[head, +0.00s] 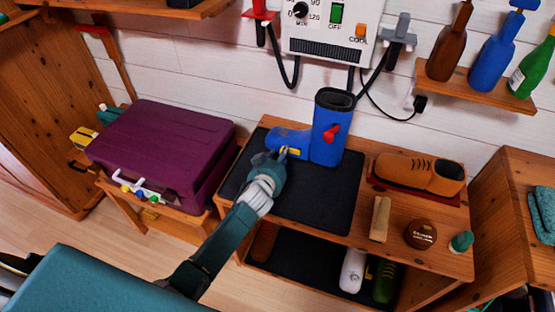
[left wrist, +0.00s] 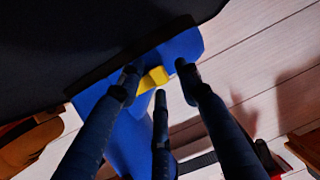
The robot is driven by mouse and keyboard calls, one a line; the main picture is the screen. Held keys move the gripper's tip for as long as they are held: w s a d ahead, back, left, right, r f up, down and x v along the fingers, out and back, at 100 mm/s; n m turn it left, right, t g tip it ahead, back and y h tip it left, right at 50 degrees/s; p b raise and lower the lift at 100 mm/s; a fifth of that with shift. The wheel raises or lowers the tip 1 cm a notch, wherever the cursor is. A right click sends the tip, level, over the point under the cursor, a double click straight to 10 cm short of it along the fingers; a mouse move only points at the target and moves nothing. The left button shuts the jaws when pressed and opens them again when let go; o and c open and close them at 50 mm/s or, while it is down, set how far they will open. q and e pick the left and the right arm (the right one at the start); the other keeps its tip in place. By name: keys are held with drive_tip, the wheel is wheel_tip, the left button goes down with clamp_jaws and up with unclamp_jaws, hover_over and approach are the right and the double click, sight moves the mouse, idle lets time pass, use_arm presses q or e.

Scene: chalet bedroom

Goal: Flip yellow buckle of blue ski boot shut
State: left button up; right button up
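The blue ski boot (head: 327,135) stands upright on a dark mat on the wooden bench, its toe pointing left. A red buckle (head: 331,132) is on its shaft. The yellow buckle (head: 293,151) is low on the foot, partly hidden by my left gripper (head: 277,157). In the left wrist view, the yellow buckle (left wrist: 153,79) lies across the blue boot (left wrist: 127,138), between the spread fingertips of my left gripper (left wrist: 158,79). The fingers are apart, and I cannot tell whether any touches the buckle. The buckle's exact angle is unclear. My right gripper is not in view.
The dark mat (head: 320,205) has free room in front of the boot. A brown shoe (head: 418,172), a brush (head: 380,219) and a round tin (head: 420,234) are to the right. A purple case (head: 160,150) stands left. A control box (head: 330,30) hangs above.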

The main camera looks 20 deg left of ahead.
use_arm(q)
drive_tip(key=v, duration=1.2)
drive_tip(key=shift+a, duration=0.2)
drive_tip(key=shift+f, duration=0.15)
